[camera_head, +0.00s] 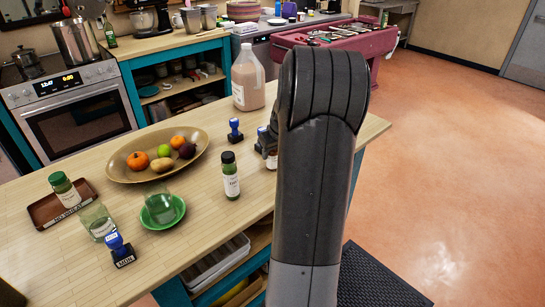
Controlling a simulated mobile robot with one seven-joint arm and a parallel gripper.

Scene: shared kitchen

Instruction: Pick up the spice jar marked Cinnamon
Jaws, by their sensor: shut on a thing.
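My gripper (267,147) is at the right part of the wooden counter, mostly hidden behind my own arm. It is shut on a small jar (271,162), of which only a sliver with a pale label shows; I cannot read its name. A green jar with a black lid and white label (231,180) stands upright to the left of my gripper, apart from it. Another jar with a green lid (66,191) stands on a brown tray (44,211) at the far left. These labels are too small to read.
A fruit bowl (122,168), a green saucer (178,215) bearing a glass, another glass (97,222) and two blue stamps (235,131) (121,251) stand on the counter (165,265). A large jug (248,82) stands at the back edge. Open floor (440,180) lies right.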

